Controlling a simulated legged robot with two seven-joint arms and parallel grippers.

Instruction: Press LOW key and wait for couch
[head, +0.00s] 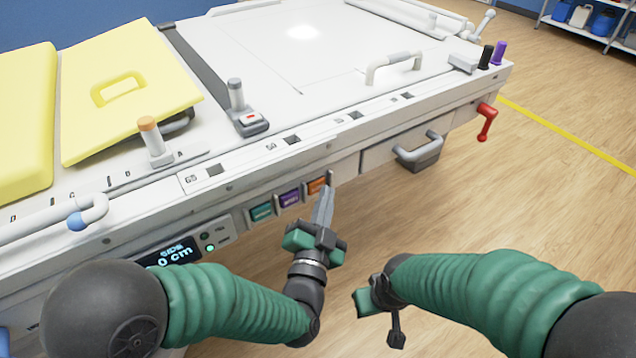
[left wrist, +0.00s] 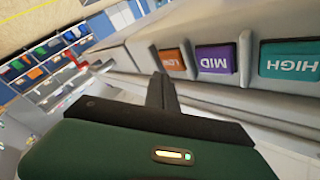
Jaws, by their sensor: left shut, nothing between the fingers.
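The orange LOW key (head: 317,185) is the rightmost of three keys on the couch's (head: 240,195) front side. It also shows in the left wrist view (left wrist: 173,63), left of the purple MID key (left wrist: 214,59) and the teal HIGH key (left wrist: 288,60). My left gripper (head: 327,190) is shut and empty, its fingertips close to the LOW key's right edge. I cannot tell whether they touch it. A display (head: 172,256), partly hidden by my left arm, reads "0 cm". My right gripper (head: 378,305) hangs away from the panel; its finger opening is unclear.
A drawer-like handle (head: 420,150) and a red lever (head: 487,122) stick out from the couch side further right. Yellow pads (head: 130,85) lie on top at the left. The wooden floor (head: 500,210) at the right is clear up to a shelf (head: 590,25).

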